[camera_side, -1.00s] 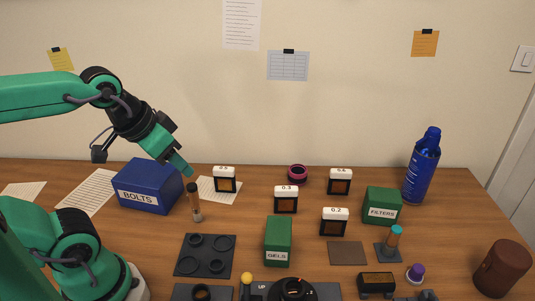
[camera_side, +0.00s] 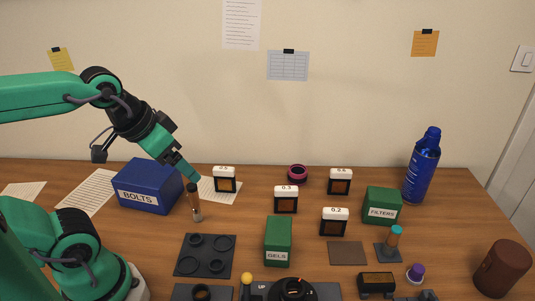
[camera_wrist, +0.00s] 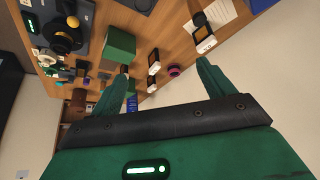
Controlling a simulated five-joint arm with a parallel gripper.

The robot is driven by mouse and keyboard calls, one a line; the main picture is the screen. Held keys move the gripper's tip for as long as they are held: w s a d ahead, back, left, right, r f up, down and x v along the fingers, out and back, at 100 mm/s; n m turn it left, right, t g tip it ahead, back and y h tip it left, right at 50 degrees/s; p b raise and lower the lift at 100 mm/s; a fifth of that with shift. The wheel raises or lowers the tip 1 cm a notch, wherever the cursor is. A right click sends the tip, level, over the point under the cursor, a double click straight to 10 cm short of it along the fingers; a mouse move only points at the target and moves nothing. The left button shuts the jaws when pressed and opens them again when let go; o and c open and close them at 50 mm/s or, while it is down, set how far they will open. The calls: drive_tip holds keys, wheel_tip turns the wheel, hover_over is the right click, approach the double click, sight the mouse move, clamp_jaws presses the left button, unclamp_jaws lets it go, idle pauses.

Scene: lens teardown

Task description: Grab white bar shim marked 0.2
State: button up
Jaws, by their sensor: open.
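The white bar shim marked 0.2 (camera_side: 334,214) sits on top of a dark-framed amber piece standing on the table, right of the green GELS box. My gripper (camera_side: 194,177) is open and empty, well to its left and higher, near the blue BOLTS box. In the wrist view my gripper (camera_wrist: 163,66) shows two spread green fingers with nothing held between them. Several similar white-barred pieces show beyond the fingers, but I cannot read their marks there.
A shim piece marked 0.3 (camera_side: 286,190) stands left of the 0.2 one. Others stand behind at left (camera_side: 224,172) and right (camera_side: 340,174). The GELS box (camera_side: 278,240) and FILTERS box (camera_side: 382,206) flank the 0.2 piece.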

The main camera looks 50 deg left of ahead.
idle(0.3)
drive_tip(key=n+g, duration=0.6)
drive_tip(key=n, duration=0.2)
hover_over(337, 210)
drive_tip(key=f, duration=1.3)
drive_tip(key=shift+s+a+f, duration=0.1)
drive_tip(key=shift+a, duration=0.1)
drive_tip(key=shift+d+f, duration=0.25)
drive_tip(key=shift+f, duration=0.1)
drive_tip(key=shift+f, duration=0.1)
drive_tip(key=shift+f, duration=1.2)
